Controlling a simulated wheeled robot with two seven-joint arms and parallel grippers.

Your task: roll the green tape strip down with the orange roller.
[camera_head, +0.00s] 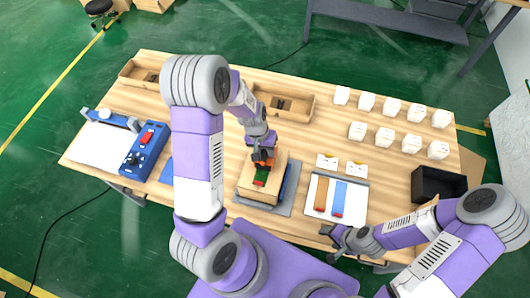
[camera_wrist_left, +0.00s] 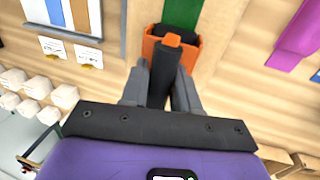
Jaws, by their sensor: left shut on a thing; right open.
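The orange roller (camera_head: 268,161) is in my left gripper (camera_head: 262,152), above a wooden block (camera_head: 251,188) near the table's front. In the left wrist view my left gripper (camera_wrist_left: 162,85) is shut on the roller's dark handle, and the orange roller frame (camera_wrist_left: 187,52) is past the fingertips. The green tape strip (camera_head: 261,178) lies on top of the block. In the left wrist view the green strip (camera_wrist_left: 182,14) runs up to the roller. I cannot tell whether the roller touches it. My right gripper (camera_head: 335,233) is open and empty at the table's front edge.
The block sits on a grey tray (camera_head: 287,205). A white board with orange and blue strips (camera_head: 337,197) lies to its right. Several white boxes (camera_head: 385,136) stand behind, with a black bin (camera_head: 437,185) at right. A blue control box (camera_head: 146,150) is at left.

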